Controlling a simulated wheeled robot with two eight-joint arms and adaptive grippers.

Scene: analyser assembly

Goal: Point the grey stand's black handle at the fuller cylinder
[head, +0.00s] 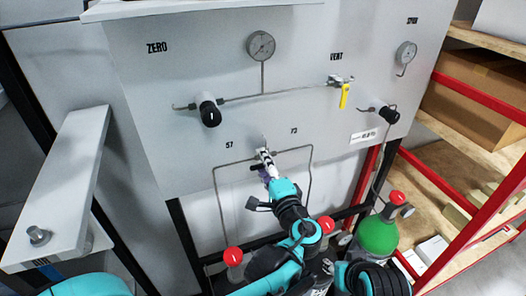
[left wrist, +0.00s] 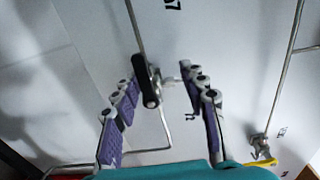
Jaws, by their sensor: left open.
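The grey stand (head: 180,130) is an upright panel with gauges and tubing. Its black handle (left wrist: 147,80) sits on the valve where two tubes meet, between the labels "57" and "73". My left gripper (head: 265,170) is at this valve. In the left wrist view its two purple-padded fingers (left wrist: 162,100) are open, with the handle between them and a gap on the right side. Red-capped cylinders (head: 233,257) stand below, partly behind my arm. Which is fuller cannot be read. My right gripper is not in view.
Other fittings are a black knob (head: 209,110), a yellow VENT lever (head: 344,95), another black knob (head: 389,114) and a round gauge (head: 261,45). A green cylinder (head: 378,237) stands at lower right, beside a red-framed shelf (head: 475,88).

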